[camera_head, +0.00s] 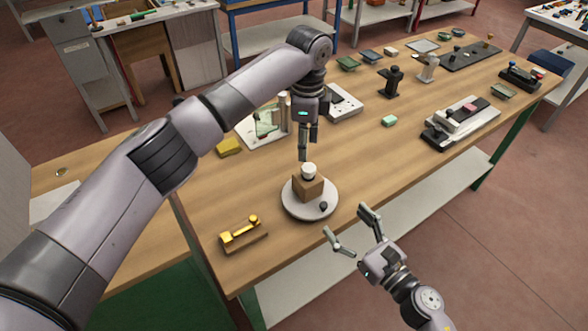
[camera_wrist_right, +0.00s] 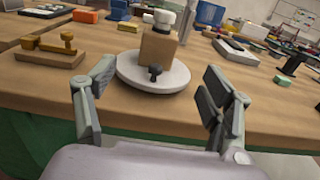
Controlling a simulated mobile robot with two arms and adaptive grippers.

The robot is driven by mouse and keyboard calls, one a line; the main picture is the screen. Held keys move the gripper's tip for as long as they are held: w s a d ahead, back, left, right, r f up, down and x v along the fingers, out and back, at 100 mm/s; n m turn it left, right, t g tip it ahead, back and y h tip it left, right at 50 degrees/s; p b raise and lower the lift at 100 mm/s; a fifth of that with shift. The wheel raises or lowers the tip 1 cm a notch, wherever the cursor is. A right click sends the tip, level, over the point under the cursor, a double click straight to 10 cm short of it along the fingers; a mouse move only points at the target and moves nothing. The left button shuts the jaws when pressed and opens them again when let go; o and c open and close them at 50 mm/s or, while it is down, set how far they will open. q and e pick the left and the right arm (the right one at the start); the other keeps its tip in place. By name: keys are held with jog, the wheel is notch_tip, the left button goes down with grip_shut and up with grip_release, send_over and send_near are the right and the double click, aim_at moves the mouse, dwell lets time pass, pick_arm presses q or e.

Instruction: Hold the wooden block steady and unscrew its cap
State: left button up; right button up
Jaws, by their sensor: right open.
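The wooden block (camera_head: 308,187) stands upright on a round pale plate (camera_head: 296,208) near the bench's front edge. Its white cap (camera_head: 309,169) sits on top. The block (camera_wrist_right: 158,50) and cap (camera_wrist_right: 163,20) also show in the right wrist view. My left gripper (camera_head: 308,149) points down just above and behind the cap; contact is not visible, and its finger gap is seen too edge-on to judge. My right gripper (camera_head: 347,221) is open and empty, in front of the bench edge, its spread fingers facing the plate and block from a short distance.
A dark knob (camera_head: 323,206) sits on the plate's front. A brass-coloured fixture (camera_head: 242,233) lies to the left, a yellow block (camera_head: 229,146) behind it. A glass piece on a stand (camera_head: 265,126) and a white device (camera_head: 343,103) are behind my left gripper. Bench right of the plate is clear.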

aim_at(316, 185)
pick_arm(q)
jog(key=shift+d+r, duration=0.1)
jog(key=shift+r, duration=0.15)
jog(key=shift+s+d+r, duration=0.25)
jog(key=shift+s+d, duration=0.15)
jog(key=shift+s, duration=0.1)
jog(key=shift+s+d+r, duration=0.2)
jog(key=shift+s+d, duration=0.2)
jog(key=shift+s, duration=0.05)
jog(key=shift+w+a+f, duration=0.35)
jog(key=shift+w+a, duration=0.15)
jog(key=shift+w, duration=0.05)
pick_arm(e)
jog(key=x, duration=0.8)
jog(key=shift+w+a+r, duration=0.15)
jog(key=shift+w+r, duration=0.1)
jog(key=shift+w, duration=0.05)
pick_arm(q)
jog(key=shift+s+d+r, duration=0.15)
jog(key=shift+s+d, duration=0.1)
pick_arm(e)
jog(key=x, duration=0.6)
jog(key=shift+w+r, duration=0.1)
pick_arm(q)
jog(key=shift+w+a, duration=0.15)
pick_arm(e)
jog(key=shift+w+a, duration=0.4)
jog(key=shift+w, duration=0.1)
jog(key=shift+s+d, duration=0.1)
jog(key=shift+c, duration=0.5)
